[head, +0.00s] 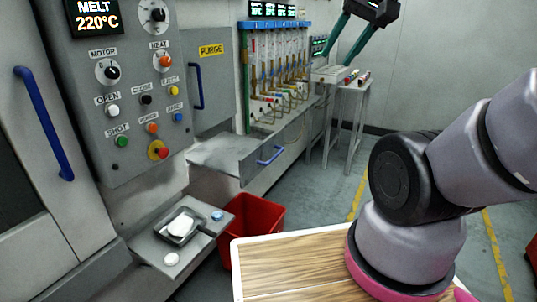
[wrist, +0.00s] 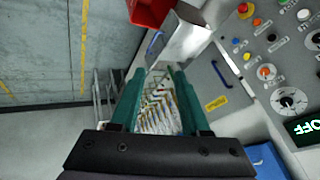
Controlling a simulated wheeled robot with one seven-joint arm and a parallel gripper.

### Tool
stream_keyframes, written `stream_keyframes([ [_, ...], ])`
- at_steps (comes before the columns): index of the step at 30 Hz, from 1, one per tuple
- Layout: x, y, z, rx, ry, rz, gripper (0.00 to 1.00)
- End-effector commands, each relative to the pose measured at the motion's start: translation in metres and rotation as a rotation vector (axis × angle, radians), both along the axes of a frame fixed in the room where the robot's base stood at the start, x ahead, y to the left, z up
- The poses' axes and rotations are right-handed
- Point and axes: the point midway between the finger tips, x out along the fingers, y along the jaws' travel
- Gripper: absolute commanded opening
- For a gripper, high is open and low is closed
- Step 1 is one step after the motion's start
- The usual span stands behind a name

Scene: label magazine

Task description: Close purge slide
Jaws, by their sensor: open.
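The purge slide (head: 222,153) is a grey metal tray jutting out from the machine front, below a panel with a yellow PURGE label (head: 211,50). A blue bar handle (head: 270,155) is on its front face. In the wrist view the slide (wrist: 188,42) is beyond the fingertips, its blue handle (wrist: 155,42) near the top. My gripper (head: 342,45) is at the upper right in the head view, with teal fingers and a black body. In the wrist view my gripper (wrist: 158,70) is open and empty, apart from the handle.
A control panel (head: 130,95) with knobs and buttons is at left. A red bin (head: 262,218) stands below the slide. A rack of tubes (head: 275,75) and a small table (head: 340,95) are behind. A wooden-topped surface (head: 290,265) is in front. Floor right of the slide is clear.

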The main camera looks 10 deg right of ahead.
Motion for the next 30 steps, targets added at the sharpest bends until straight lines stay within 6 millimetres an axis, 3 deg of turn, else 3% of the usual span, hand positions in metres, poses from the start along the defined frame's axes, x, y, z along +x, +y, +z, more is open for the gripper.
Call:
stream_keyframes([
  [1,0.001,0.0,-0.001,0.002,0.005,0.0,0.22],
  [3,0.005,0.002,-0.004,0.011,0.028,-0.001,0.0],
  [8,0.027,0.012,-0.026,0.075,0.162,-0.01,0.0],
  [14,0.066,0.029,-0.068,0.224,0.384,-0.029,0.0],
  [30,0.166,0.057,-0.2,0.807,0.837,-0.159,0.0],
])
